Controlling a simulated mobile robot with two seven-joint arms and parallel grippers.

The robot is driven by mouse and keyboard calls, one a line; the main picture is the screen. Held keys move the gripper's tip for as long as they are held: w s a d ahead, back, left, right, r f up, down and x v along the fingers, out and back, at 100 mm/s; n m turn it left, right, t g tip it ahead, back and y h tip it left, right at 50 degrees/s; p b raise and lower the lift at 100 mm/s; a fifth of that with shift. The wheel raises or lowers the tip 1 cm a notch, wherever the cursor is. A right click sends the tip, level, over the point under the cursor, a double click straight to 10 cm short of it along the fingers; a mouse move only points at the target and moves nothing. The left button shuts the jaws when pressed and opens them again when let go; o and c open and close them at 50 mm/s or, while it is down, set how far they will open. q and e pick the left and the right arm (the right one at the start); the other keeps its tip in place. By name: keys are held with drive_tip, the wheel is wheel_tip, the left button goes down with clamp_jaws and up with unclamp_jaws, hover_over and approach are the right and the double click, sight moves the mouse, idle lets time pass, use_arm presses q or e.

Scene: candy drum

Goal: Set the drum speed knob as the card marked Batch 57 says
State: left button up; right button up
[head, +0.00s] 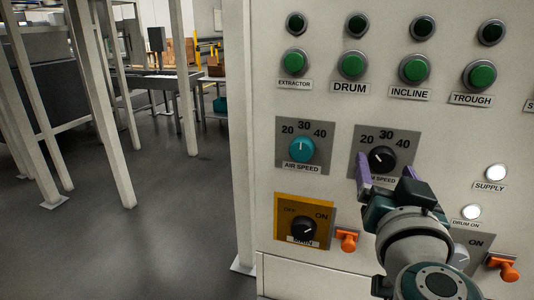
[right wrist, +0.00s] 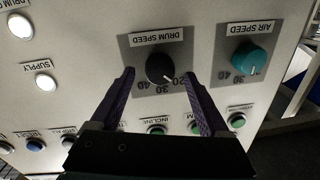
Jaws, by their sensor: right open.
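The drum speed knob (head: 382,159) is black, on a grey plate marked 20, 30 and 40. Its white mark points up and left, towards the 20. The knob also shows upside down in the right wrist view (right wrist: 161,69), below the DRUM SPEED label (right wrist: 158,38). My right gripper (head: 386,174) is open in front of the panel. In the right wrist view its purple fingers (right wrist: 158,76) stand one on each side of the knob, with gaps showing. Whether they reach its depth I cannot tell. No Batch 57 card is visible. My left gripper is not in view.
The teal air speed knob (head: 302,149) is left of the drum speed plate. A main switch (head: 304,228) on a yellow plate and an orange tab (head: 347,241) are below. Green buttons, including DRUM (head: 352,65), are above. Open floor lies left of the panel.

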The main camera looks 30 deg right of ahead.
drive_tip(key=shift+w+d, duration=0.3)
clamp_jaws()
idle(0.6)
